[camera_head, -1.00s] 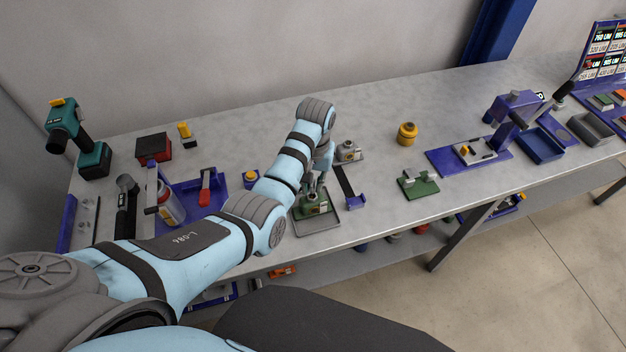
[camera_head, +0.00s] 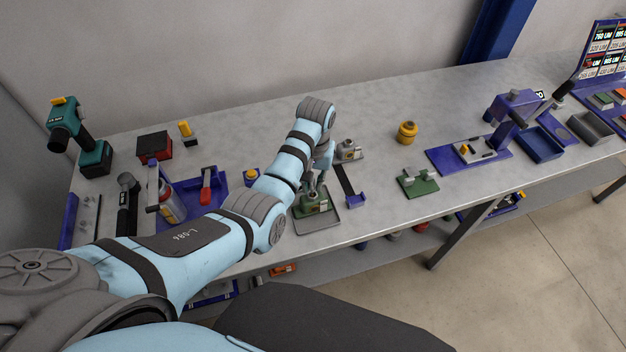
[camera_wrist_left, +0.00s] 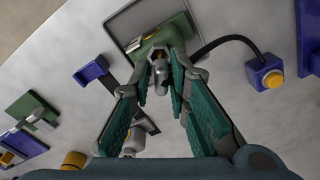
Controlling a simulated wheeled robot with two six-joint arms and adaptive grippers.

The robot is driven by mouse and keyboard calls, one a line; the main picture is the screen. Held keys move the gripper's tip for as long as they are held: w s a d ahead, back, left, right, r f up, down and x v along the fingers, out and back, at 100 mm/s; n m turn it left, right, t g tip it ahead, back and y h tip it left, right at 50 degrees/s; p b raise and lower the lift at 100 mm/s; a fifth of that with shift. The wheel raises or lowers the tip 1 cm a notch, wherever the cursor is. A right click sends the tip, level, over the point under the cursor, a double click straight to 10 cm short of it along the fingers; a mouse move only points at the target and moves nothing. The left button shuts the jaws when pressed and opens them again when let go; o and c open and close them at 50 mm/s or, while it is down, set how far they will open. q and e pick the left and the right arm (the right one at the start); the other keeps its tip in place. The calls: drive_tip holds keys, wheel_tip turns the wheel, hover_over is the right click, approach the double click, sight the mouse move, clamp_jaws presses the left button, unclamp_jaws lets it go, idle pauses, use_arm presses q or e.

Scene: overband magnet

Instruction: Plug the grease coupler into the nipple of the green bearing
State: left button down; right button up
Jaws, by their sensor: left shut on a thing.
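The green bearing (camera_head: 316,209) sits on a grey tray (camera_head: 322,225) near the table's front edge, below my left gripper (camera_head: 319,186). In the left wrist view the green bearing (camera_wrist_left: 158,36) lies just beyond the fingertips, with a brass-coloured part at its near side. My left gripper (camera_wrist_left: 166,62) is shut on the grey metal grease coupler (camera_wrist_left: 161,75), which is at the bearing. A black hose (camera_wrist_left: 222,41) curves from the fingertips to a blue block with a yellow top (camera_wrist_left: 268,72). The nipple is hidden, so I cannot tell whether the coupler is seated. My right gripper is out of view.
A blue bracket with a dark strip (camera_head: 352,190) stands just right of the tray. A grey bearing (camera_head: 348,151) is behind it. A green block (camera_head: 418,183) and a yellow cylinder (camera_head: 407,133) stand farther right. Blue holders with tools crowd the left side.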

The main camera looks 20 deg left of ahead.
use_arm(q)
drive_tip(key=shift+f+b, duration=0.7)
drive_tip(key=shift+f, duration=0.5)
drive_tip(key=c, duration=1.4)
unclamp_jaws()
drive_tip(key=shift+c, duration=0.2)
wheel_tip(320, 180, up, 8)
drive_tip(key=shift+d+f, duration=0.15)
drive_tip(key=shift+f, duration=0.1)
drive_tip(key=shift+o, duration=0.4)
drive_tip(key=o, duration=1.2)
drive_tip(key=shift+c, duration=0.2)
